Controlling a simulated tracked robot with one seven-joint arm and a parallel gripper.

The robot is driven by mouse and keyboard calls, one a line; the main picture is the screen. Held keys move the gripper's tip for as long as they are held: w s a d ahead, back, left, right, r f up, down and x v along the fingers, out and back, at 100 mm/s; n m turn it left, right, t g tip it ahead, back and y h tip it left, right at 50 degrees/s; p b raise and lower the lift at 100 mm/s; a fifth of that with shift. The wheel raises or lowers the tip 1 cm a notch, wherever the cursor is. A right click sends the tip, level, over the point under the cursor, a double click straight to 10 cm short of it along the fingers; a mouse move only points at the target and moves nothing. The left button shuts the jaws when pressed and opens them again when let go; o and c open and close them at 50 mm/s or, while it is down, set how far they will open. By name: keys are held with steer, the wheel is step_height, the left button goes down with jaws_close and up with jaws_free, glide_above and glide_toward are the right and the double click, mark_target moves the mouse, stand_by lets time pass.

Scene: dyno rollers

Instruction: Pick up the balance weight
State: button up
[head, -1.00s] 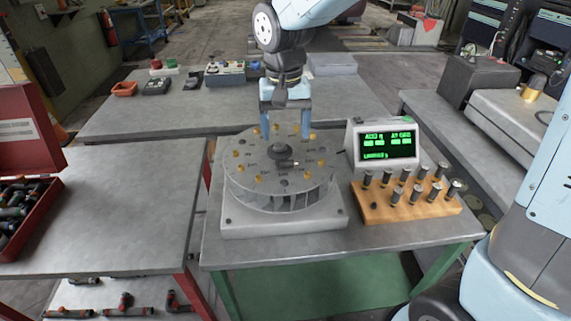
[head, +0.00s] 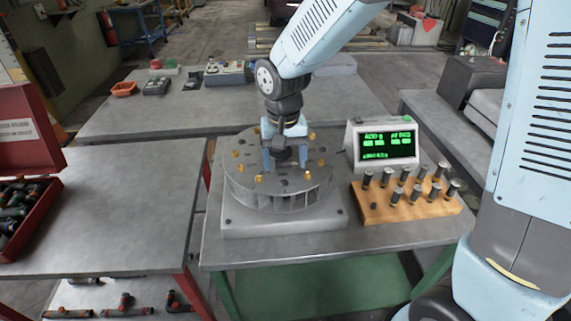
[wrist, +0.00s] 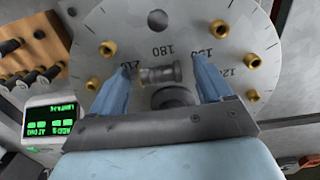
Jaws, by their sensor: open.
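In the wrist view a small grey metal balance weight (wrist: 160,74) lies on its side on the grey rotor disc (wrist: 185,22), beside the dark round hub (wrist: 175,96). My gripper is over the disc with its two blue fingers spread, one on each side of the weight, in the wrist view (wrist: 162,62). No contact between fingers and weight can be seen. In the head view my gripper (head: 286,160) points down at the disc (head: 240,178) and hides the weight. My gripper is open and empty.
Several brass fittings (wrist: 218,29) stick up around the disc. A wooden block (head: 410,211) with several upright metal weights and a display box with green readout (head: 388,148) stand to the right. A red toolbox (head: 35,215) is at the left. The table between is clear.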

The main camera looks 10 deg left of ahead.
mark_target(285, 162)
steer(key=c, duration=1)
steer(key=shift+r, duration=0.1)
steer(key=shift+r, duration=0.3)
step_height(285, 162, up, 2)
steer(key=shift+r, duration=0.2)
steer(key=s+d+r, duration=0.2)
steer(key=s+r, duration=0.1)
steer(key=s, duration=0.1)
steer(key=s+d+r, duration=0.2)
steer(key=s+r, duration=0.1)
steer(key=s, duration=0.1)
steer(key=s+d+r, duration=0.1)
steer(key=s+r, duration=0.3)
steer(key=shift+s+d, duration=0.4)
